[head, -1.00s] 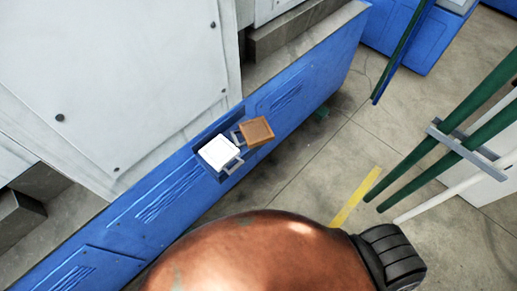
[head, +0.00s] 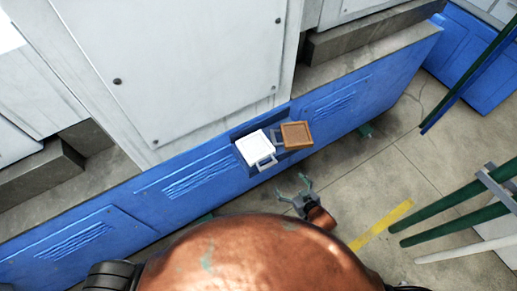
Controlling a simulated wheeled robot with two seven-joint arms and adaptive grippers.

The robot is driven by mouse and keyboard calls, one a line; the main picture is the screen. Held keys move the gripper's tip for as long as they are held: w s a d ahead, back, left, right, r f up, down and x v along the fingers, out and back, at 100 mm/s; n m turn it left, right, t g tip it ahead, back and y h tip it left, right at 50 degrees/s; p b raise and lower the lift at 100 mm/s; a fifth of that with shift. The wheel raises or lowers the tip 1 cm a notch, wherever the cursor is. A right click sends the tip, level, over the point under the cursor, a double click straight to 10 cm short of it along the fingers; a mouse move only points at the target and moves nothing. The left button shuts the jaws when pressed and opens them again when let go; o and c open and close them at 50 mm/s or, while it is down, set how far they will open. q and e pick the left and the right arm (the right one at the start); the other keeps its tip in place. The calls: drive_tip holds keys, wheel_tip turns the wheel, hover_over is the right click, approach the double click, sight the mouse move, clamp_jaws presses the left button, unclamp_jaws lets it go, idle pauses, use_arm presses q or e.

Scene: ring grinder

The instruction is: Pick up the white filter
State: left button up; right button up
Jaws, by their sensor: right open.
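The white filter (head: 255,148) is a small square white block with a loop handle on its front side. It sits in a dark recess in the blue machine base, left of a brown filter (head: 296,135) with a similar frame. My right gripper (head: 294,187) shows below and to the right of the white filter, its two thin greenish fingers spread open and pointing up toward the filters. It is empty and apart from both filters. My left gripper is not in the picture.
The blue machine base (head: 200,180) with vent slots runs diagonally under large white panels (head: 190,60). Green posts (head: 455,215) stand at the right. A yellow floor stripe (head: 380,226) lies on the bare concrete floor, which is open in front of the recess.

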drive_tip(key=y, duration=0.2)
approach(268, 165)
drive_tip(key=w+a+f, duration=0.1)
drive_tip(key=shift+n+t, duration=0.3)
drive_tip(key=shift+n, duration=0.1)
drive_tip(key=b+x, duration=0.1)
drive_tip(key=x, duration=0.6)
drive_tip(key=shift+w+a+f, duration=0.15)
drive_tip(key=shift+w+a, duration=0.05)
drive_tip(key=shift+w, duration=0.05)
drive_tip(key=c, duration=1.9)
